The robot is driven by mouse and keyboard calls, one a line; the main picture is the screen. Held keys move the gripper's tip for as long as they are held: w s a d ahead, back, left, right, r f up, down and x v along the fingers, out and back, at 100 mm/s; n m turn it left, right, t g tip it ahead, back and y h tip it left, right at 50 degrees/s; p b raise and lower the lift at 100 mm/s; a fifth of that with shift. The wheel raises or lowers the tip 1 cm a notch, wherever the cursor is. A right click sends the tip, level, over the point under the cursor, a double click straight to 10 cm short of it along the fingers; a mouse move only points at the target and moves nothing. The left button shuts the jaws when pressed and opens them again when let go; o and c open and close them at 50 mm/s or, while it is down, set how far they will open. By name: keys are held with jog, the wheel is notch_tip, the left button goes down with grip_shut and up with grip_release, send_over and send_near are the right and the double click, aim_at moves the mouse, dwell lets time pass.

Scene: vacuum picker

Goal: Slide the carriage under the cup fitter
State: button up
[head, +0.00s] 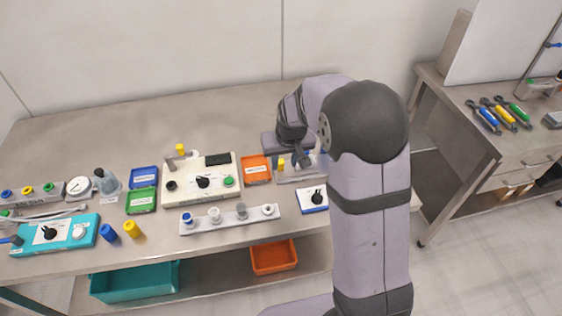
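A pale grey fixture (287,180) stands at the right end of the bench, partly behind my arm. A small yellow piece (281,164) shows at its left and a small blue piece (307,154) at its back. It may hold the carriage and the cup fitter, but I cannot tell these parts apart at this size. My gripper (296,150) points down over the back of this fixture. Its fingertips are largely hidden and small, so I cannot see whether they are open or touching anything.
A cream panel (203,200) with a black knob stands mid-bench, beside an orange tray (256,162). A strip of cups (230,223) lies in front. A white-and-blue box with a black knob (313,204) stands near the front edge. Blue (144,177) and green trays (141,207) lie left.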

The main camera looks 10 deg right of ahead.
aim_at(281, 163)
jog(key=shift+t, duration=0.5)
jog(key=shift+w+f+p, duration=0.6)
jog(key=shift+w+f, duration=0.65)
jog(key=shift+f, duration=0.2)
jog(key=shift+w+f+p, duration=0.6)
jog(key=shift+w+f, duration=0.6)
jog(key=shift+f, duration=0.2)
grip_shut()
